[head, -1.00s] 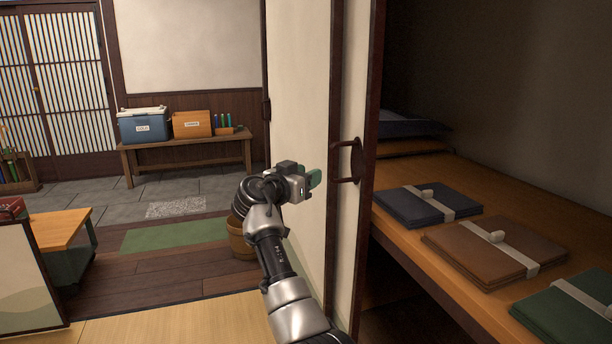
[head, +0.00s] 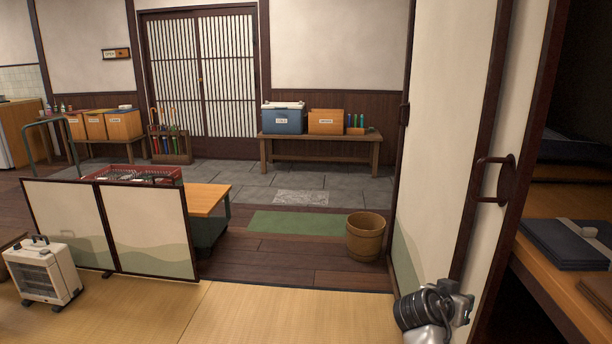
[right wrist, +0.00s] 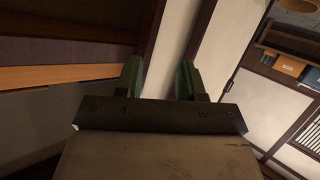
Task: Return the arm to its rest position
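My right arm shows at the lower right of the head view, with its gripper (head: 464,301) low in front of the pale sliding door panel (head: 440,150). In the right wrist view the two green fingers of the right gripper (right wrist: 160,80) stand apart with nothing between them. The door's dark handle (head: 487,180) is above and to the right of the gripper, apart from it. My left gripper is in no view.
An open closet with a wooden shelf (head: 545,262) holding a folded dark blue cloth (head: 565,245) is at the right edge. A wooden bucket (head: 366,238), a low folding screen (head: 150,235) and a heater (head: 42,272) stand ahead. The tatami (head: 270,315) between is clear.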

